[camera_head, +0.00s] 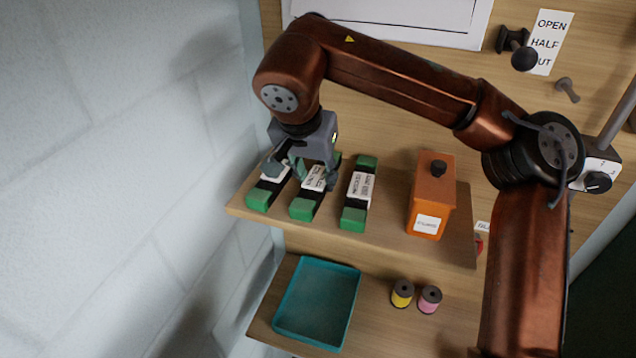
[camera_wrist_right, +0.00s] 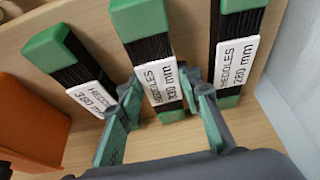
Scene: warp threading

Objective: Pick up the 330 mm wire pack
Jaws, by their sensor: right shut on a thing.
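The 330 mm wire pack (camera_wrist_right: 146,45), a dark bundle with green ends and a white label, is the middle of three packs. It also shows in the head view (camera_head: 304,208), lying on the upper shelf. My right gripper (camera_head: 300,172) reaches down over it. In the right wrist view my right gripper (camera_wrist_right: 163,92) has a finger on each side of the pack, at its label, and is shut on it. The gripper hides part of the pack in the head view. My left gripper is not in view.
Similar packs lie close on both sides: one left (camera_head: 260,199) near the wall, one right (camera_head: 353,218). An orange box (camera_head: 432,190) stands further right on the shelf (camera_head: 390,240). Below are a teal tray (camera_head: 290,338), a yellow spool (camera_head: 402,294) and a pink spool (camera_head: 429,299).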

